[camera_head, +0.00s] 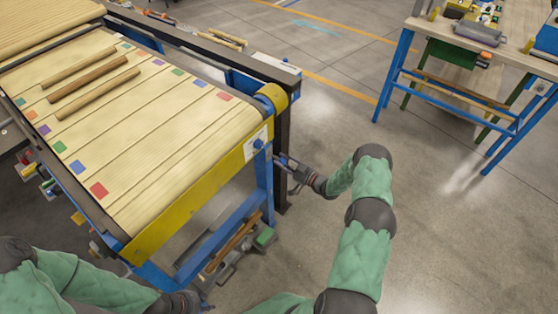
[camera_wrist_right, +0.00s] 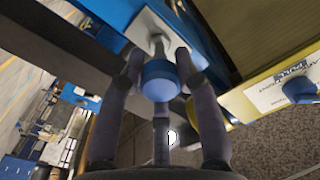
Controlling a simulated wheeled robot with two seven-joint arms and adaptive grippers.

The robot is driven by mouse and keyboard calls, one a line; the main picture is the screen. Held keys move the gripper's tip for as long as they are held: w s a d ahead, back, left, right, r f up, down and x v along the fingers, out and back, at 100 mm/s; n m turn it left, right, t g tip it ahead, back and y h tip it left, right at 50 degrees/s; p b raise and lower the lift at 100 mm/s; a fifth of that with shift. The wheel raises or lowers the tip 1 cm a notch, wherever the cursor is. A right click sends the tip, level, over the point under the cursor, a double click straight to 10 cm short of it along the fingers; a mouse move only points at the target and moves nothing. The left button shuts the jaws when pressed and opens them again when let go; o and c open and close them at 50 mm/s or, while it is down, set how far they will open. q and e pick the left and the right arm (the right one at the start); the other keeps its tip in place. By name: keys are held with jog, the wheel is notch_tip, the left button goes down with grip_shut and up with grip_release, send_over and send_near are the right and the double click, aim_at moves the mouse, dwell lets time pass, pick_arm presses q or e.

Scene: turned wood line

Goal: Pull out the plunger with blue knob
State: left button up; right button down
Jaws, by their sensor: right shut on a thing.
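The plunger's blue knob (camera_wrist_right: 160,80) is in the right wrist view, on a short metal stem that comes out of a light plate (camera_wrist_right: 146,28) on a blue beam. My right gripper (camera_wrist_right: 158,72) has its fingers around this knob and is shut on it. In the head view the right gripper (camera_head: 283,163) is beside the dark post at the conveyor's near right corner, and the held knob is hidden there. My left gripper (camera_head: 195,301) is at the bottom edge, low by the conveyor frame; its fingers are too unclear to tell.
A second blue knob (camera_wrist_right: 299,90) sits by a white label on the yellow conveyor rail (camera_wrist_right: 262,90), right of the held one. The conveyor belt (camera_head: 150,150) carries several wooden rods and coloured squares. A blue-legged workbench (camera_head: 480,45) stands far right. Open floor lies between.

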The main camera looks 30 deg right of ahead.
jog(key=shift+s+a+f, duration=0.1)
jog(key=shift+s+f, duration=0.05)
jog(key=shift+f, duration=0.1)
jog(key=c, duration=1.1)
grip_release()
jog(key=shift+c, duration=0.2)
jog(key=shift+o, duration=1.4)
jog(key=shift+s, duration=0.1)
jog(key=shift+r, duration=0.1)
jog(key=shift+d, duration=0.2)
jog(key=v, duration=1.2)
jog(key=shift+a, duration=0.15)
